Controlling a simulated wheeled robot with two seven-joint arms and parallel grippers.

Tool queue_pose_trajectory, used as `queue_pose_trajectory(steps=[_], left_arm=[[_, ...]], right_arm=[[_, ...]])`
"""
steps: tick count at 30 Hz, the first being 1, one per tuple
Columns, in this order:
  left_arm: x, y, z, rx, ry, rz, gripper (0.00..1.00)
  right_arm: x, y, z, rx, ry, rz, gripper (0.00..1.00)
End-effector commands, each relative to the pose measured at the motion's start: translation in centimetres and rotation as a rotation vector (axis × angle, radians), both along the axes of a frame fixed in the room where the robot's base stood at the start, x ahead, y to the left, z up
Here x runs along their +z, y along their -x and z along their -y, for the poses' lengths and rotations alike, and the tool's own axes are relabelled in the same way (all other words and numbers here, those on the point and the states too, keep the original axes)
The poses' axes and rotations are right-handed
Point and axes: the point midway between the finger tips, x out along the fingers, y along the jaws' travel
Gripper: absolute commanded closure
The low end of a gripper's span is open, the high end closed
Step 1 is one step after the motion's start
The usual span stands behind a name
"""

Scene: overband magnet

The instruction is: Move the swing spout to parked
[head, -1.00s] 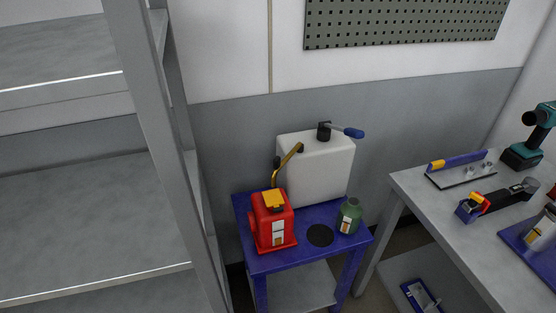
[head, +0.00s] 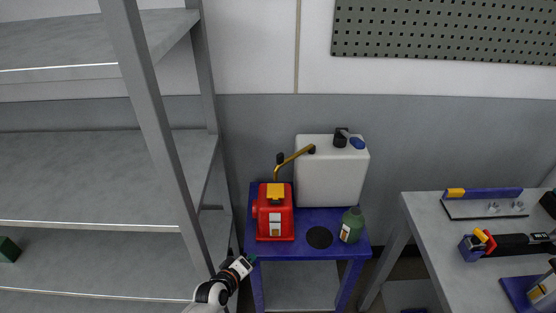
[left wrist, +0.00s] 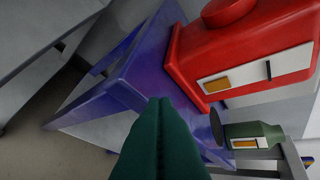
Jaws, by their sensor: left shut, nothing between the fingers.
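The swing spout (head: 296,157) is a bent brass pipe with dark ends. It rises behind the red box (head: 260,215) and slants up to the right, its far end in front of the white tank's upper left corner. A dark knob shows near its bend. My left gripper (head: 251,258) is low, by the front left corner of the blue table, apart from the spout. Its green fingers are shut and empty in the left wrist view (left wrist: 160,103), where the red box shows large and the spout is not seen. My right gripper is not in view.
The white tank (head: 330,180) with a blue-handled lever (head: 356,142) stands at the table's back. A green bottle (head: 351,225) and black disc (head: 319,237) are on the blue table (head: 310,216). A grey shelf rack (head: 150,100) stands left; a workbench (head: 430,215) stands right.

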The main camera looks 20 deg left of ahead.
Motion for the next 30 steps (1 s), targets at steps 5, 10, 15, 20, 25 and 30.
queue_pose_trajectory(steps=[5,10,15,20,25,30], left_arm=[[7.2,-3.1,-0.1,0.050,0.142,0.118,1.00],[15.4,-5.3,-0.1,0.083,0.313,0.245,1.00],[23.4,-6.3,-0.1,0.089,0.485,0.361,1.00],[26.5,-6.7,0.0,0.083,0.558,0.402,1.00],[26.6,-8.8,0.5,0.084,0.562,0.405,1.00],[26.6,-12.0,1.2,0.084,0.559,0.403,1.00]], right_arm=[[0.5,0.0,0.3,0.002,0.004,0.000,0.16],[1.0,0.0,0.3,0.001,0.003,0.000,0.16],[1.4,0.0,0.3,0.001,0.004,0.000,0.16],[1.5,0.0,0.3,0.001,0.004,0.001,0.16],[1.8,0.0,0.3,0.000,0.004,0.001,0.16],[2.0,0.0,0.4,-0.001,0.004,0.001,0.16]])
